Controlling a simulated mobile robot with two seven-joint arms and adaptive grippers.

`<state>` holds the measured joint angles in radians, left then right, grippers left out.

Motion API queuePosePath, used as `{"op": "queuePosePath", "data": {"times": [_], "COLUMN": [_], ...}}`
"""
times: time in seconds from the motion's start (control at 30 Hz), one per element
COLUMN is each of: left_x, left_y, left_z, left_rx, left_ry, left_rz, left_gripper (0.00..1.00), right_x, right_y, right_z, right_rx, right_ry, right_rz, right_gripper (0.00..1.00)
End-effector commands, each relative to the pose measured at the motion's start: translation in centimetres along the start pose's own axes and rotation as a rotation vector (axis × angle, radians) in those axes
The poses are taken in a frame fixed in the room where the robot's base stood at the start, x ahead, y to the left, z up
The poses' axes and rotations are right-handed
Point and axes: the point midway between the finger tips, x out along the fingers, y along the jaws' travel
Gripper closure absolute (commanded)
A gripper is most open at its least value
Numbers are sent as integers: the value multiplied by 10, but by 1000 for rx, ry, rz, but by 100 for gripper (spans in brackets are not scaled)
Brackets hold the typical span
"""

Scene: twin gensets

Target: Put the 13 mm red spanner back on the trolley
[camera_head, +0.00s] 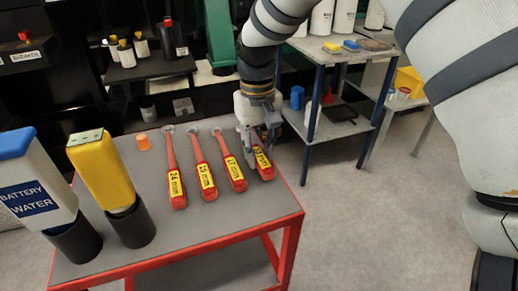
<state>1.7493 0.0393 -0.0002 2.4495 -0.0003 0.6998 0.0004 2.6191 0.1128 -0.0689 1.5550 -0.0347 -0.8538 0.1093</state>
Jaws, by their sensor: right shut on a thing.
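The 13 mm red spanner (264,164), with a yellow label, is at the right end of a row of red spanners. My right gripper (259,146) points down and is shut on it. The fingers hide much of the spanner's upper part. Its handle end is over the grey top of the red-edged trolley (225,222), near the right edge. I cannot tell whether it touches the top. The 17 mm spanner (234,173) lies just left of it, then the 15 mm (204,178) and 24 mm (175,184) spanners. My left gripper is out of view.
A battery water bottle (38,190) and a yellow bottle (103,172) stand in dark holders on the trolley's left. A small orange cup (143,142) stands at the back. A blue-legged table (318,50) stands behind. The trolley's front right is clear.

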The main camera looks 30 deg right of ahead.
Motion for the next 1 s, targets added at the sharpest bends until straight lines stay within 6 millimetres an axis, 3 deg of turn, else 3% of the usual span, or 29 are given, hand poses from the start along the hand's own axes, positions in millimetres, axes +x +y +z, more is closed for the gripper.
{"op": "queuePosePath", "data": {"times": [0.5, 0.53, 0.6, 0.87, 1.0], "left_x": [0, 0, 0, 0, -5], "left_y": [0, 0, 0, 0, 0], "left_z": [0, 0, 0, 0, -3], "left_rx": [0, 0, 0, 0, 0], "left_ry": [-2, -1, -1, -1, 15], "left_rz": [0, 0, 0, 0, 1], "left_gripper": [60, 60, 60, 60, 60], "right_x": [11, 10, 10, 10, -1], "right_y": [0, 0, 0, 0, 0], "right_z": [0, 0, 0, 0, 0], "right_rx": [0, 0, 0, 0, 0], "right_ry": [-1, -1, 0, -1, 5], "right_rz": [0, 0, 0, 0, -1], "right_gripper": [100, 69, 53, 52, 52]}}
